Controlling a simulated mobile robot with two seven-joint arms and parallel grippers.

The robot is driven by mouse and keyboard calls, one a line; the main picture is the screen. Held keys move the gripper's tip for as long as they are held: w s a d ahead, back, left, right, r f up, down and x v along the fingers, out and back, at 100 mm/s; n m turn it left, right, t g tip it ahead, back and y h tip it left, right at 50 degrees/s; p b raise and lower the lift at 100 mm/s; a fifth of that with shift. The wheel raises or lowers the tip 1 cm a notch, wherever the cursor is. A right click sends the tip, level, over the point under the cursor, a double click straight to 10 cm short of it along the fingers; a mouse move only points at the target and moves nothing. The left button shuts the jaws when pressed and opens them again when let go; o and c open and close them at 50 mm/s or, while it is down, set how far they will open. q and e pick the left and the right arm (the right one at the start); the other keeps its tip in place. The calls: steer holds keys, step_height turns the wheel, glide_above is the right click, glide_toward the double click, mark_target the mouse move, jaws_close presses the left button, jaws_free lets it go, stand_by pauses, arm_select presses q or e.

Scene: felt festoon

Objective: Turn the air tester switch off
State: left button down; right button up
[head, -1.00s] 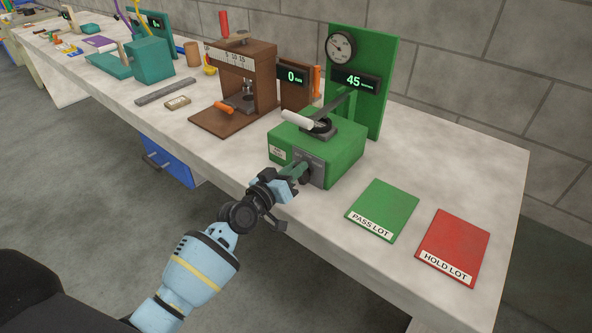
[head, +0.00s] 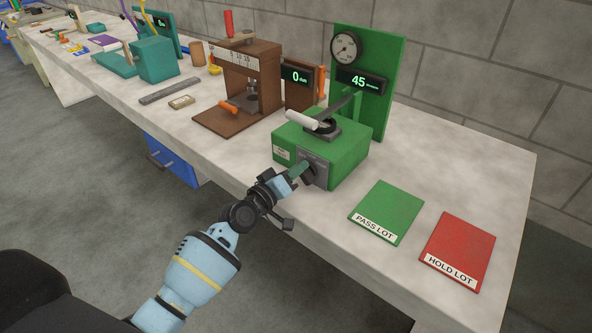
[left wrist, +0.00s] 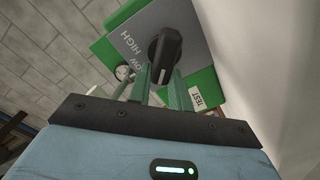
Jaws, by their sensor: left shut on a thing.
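The green air tester (head: 345,150) stands on the bench, with a green back board holding a round gauge (head: 345,46) and a lit display (head: 361,81) reading 45. On its front is a grey switch plate (head: 318,169), marked LOW and HIGH in the left wrist view (left wrist: 150,35). The black switch knob (left wrist: 165,48) sits on that plate. My left gripper (head: 300,170) is at the plate, its green fingers shut on the knob. The fingers hide most of the knob in the head view. My right gripper is not in view.
A green PASS LOT mat (head: 387,211) and a red HOLD LOT mat (head: 459,250) lie right of the tester. A brown gauge stand (head: 250,75) with a display reading 0 stands to its left. A blue drawer unit (head: 172,160) is under the bench.

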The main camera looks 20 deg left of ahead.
arm_select(q)
steer(key=c, duration=1.4)
jaws_free()
steer(key=shift+o, duration=0.6)
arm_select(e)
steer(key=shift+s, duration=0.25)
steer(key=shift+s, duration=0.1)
arm_select(q)
steer(key=v, duration=0.8)
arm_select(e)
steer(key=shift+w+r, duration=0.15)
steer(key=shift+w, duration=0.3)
